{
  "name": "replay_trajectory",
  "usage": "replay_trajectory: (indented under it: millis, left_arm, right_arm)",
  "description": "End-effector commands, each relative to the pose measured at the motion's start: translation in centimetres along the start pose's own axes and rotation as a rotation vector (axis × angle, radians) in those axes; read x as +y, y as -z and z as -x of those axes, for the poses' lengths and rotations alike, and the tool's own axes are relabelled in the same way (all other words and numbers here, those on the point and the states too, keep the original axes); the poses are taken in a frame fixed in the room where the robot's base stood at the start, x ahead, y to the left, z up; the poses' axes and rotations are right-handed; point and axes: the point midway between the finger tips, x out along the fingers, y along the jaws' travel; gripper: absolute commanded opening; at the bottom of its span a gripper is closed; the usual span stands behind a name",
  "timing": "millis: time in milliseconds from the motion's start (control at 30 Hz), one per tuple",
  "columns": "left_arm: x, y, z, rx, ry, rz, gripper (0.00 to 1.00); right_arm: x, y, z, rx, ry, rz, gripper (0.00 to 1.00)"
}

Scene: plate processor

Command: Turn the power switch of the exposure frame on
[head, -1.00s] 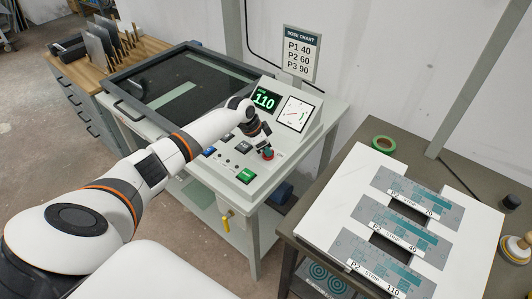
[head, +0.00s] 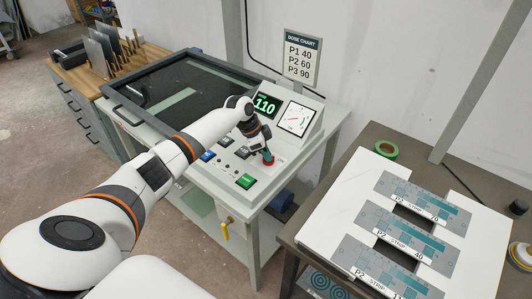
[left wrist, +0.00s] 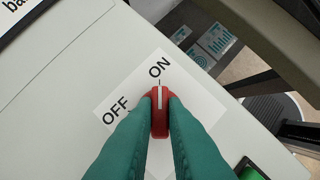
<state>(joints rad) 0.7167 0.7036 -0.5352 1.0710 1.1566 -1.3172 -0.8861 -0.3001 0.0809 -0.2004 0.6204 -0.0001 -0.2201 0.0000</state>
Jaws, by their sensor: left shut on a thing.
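The exposure frame (head: 160,88) is a grey bench with a dark glass bed and a sloped control panel. Its power switch is a red knob (left wrist: 160,118) with a white line, on a white label (left wrist: 118,100) marked OFF at left and ON at top. The white line points up to the tick under ON. My left gripper (left wrist: 159,122) is shut on the knob, a teal finger on each side. In the head view the gripper (head: 267,154) stands over the red switch at the panel's front right. My right gripper is not in view.
A green button (head: 246,181) and other buttons sit left of the switch. A green display (head: 266,105) reads 110, beside a gauge (head: 298,116).

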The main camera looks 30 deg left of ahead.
Motion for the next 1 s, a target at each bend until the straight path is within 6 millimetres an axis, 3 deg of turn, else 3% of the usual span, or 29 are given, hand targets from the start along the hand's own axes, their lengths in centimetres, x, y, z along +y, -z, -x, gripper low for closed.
replay_trajectory:
  millis: [33, 167, 533, 1000]
  left_arm:
    - [0.0, 0.0, 0.1, 0.001, -0.001, -0.002, 0.15]
    - [0.0, 0.0, 0.1, 0.001, -0.001, -0.001, 0.34]
    - [0.1, 0.0, 0.7, 0.000, -0.003, -0.001, 0.34]
    - [0.1, 0.1, 9.6, 0.000, -0.005, -0.002, 0.34]
  right_arm:
    - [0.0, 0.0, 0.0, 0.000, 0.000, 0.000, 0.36]
    - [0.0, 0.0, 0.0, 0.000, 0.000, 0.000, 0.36]
    - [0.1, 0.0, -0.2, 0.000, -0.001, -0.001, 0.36]
    - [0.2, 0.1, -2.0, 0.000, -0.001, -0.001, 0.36]
